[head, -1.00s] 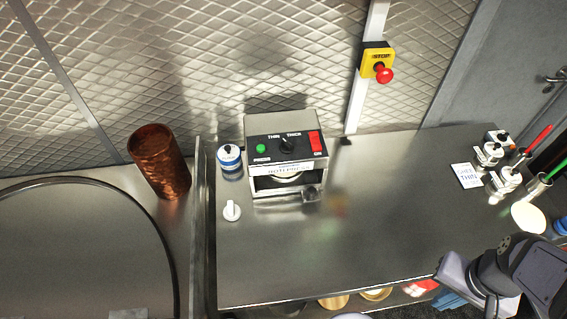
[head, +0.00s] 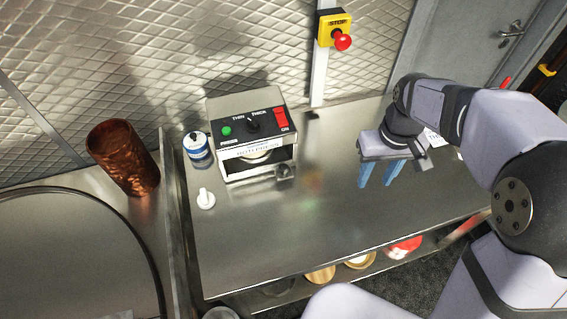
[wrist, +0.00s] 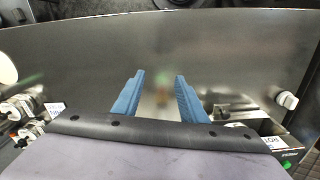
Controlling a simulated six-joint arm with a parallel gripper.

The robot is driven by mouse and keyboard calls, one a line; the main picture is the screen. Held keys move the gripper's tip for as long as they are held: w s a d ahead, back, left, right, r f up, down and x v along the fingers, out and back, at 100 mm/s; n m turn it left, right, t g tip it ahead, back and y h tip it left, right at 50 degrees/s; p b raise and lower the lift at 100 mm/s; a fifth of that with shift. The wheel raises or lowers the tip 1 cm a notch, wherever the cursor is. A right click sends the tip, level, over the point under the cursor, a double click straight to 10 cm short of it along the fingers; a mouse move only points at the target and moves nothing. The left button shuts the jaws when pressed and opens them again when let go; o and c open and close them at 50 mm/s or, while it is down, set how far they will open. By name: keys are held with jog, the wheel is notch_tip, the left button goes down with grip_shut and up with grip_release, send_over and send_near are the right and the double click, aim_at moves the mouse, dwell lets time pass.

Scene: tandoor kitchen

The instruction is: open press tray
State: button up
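The roti press (head: 250,135) is a metal box on the counter with a black top panel, a green button, a knob and a red switch. Its front has an opening with a pale round thing inside, and a dark handle (head: 284,172) juts out at the lower right front. My gripper (head: 379,174) is to the right of the press, above the counter, with blue fingers apart and nothing between them. The open fingers also show in the wrist view (wrist: 159,95). There the press (wrist: 278,150) is partly visible at the lower right.
A copper cup (head: 124,158) is farther left, beyond a raised divider. A red stop button (head: 342,40) is on the wall. The counter (head: 300,230) in front is clear.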

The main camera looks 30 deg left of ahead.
jog(key=w+a+n, duration=0.1)
jog(key=a+n, duration=0.2)
jog(key=a, duration=0.7)
jog(key=n+b, duration=0.1)
jog(key=n, duration=0.3)
send_over(284, 167)
jog(key=shift+f, duration=0.65)
jog(key=shift+f+p, duration=1.15)
jog(key=shift+f, duration=2.45)
grip_shut()
